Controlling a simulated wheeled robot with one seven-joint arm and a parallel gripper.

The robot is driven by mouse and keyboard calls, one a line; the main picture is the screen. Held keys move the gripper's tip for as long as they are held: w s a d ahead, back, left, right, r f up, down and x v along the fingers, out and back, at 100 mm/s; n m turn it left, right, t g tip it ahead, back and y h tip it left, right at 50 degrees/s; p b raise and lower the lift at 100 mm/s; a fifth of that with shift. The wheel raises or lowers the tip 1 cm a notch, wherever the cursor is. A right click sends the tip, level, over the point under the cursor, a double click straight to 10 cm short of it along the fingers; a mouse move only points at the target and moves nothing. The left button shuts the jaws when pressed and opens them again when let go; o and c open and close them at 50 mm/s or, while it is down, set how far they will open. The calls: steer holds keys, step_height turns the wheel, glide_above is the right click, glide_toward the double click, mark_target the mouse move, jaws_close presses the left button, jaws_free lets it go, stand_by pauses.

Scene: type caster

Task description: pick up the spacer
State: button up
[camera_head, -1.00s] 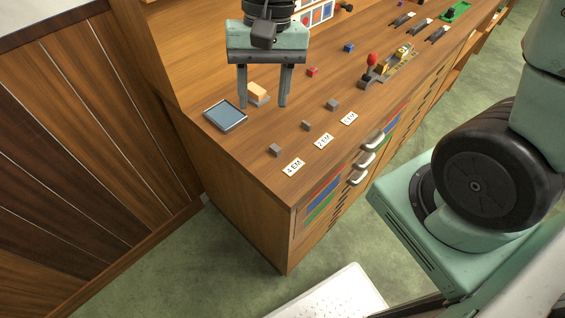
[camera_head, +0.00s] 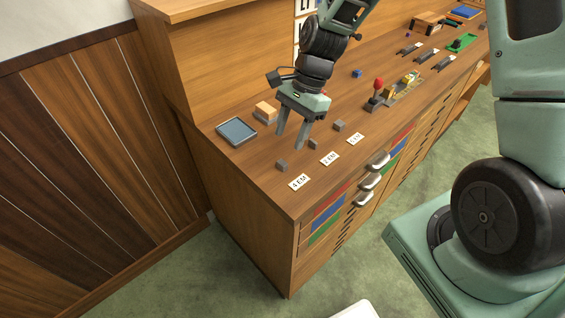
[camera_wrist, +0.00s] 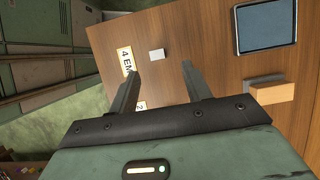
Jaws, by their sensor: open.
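Several small grey spacers stand on the wooden counter (camera_head: 262,178), each beside a white label. One spacer (camera_head: 281,165) is by the 4 EM label (camera_head: 299,182), one (camera_head: 312,144) by the 2 EM label (camera_head: 330,158), and one (camera_head: 339,126) by a third label (camera_head: 356,139). My gripper (camera_head: 290,140) is open and empty above the counter, behind the spacer row, fingers pointing down. In the wrist view, the 4 EM spacer (camera_wrist: 157,55) shows beyond the gap between my fingertips (camera_wrist: 159,67), apart from both. The other spacers are hidden there.
A blue-topped tray (camera_head: 237,131) and an orange-tan block on a grey base (camera_head: 265,110) lie left of my gripper. A lever with a red knob (camera_head: 377,90) and a blue block (camera_head: 356,73) are to the right. Drawer handles (camera_head: 377,160) stick out in front.

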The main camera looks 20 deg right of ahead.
mark_target(282, 162)
steer(key=shift+s+p+x, duration=0.1)
steer(key=shift+p+x, duration=0.3)
steer(key=shift+x, duration=1.4)
steer(key=shift+s+p+x, duration=0.15)
steer(key=shift+p+x, duration=0.2)
steer(key=shift+x, duration=1.4)
steer(key=shift+d, duration=0.15)
jaws_close()
